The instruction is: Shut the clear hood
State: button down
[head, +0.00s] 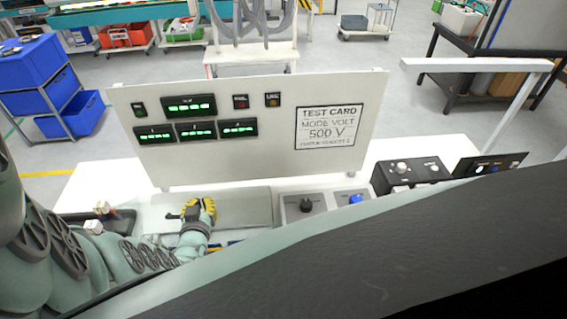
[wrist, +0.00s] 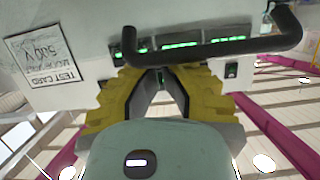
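My gripper (head: 197,209), with yellow fingers, is low over the pale bench in front of the upright test panel. In the wrist view its fingers (wrist: 161,76) lean in towards each other; whether the tips meet is unclear. A black bar handle (wrist: 220,49) crosses just beyond the tips; I cannot tell whether it touches them. The handle may belong to the clear hood, whose clear walls I cannot make out. A white frame (head: 478,64) stands raised at the right of the bench and may be part of the hood.
The white panel (head: 240,100) with green displays and a test card (head: 329,127) stands behind my gripper. Control boxes with knobs (head: 325,205) and a black box (head: 410,173) sit to its right. Blue bins (head: 33,62) stand at far left. A large dark surface fills the lower right.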

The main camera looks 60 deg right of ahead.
jog(key=s+a+f+t+h+b, duration=0.2)
jog(key=s+a+f+h+b, duration=0.1)
jog(key=s+a+f+b, duration=0.3)
jog(key=shift+s+a+t+b, duration=0.3)
jog(key=shift+s+a+b, duration=0.55)
jog(key=shift+b, duration=0.95)
jog(key=shift+w+a+f, duration=0.1)
jog(key=shift+w+a, duration=0.05)
jog(key=shift+w, duration=0.05)
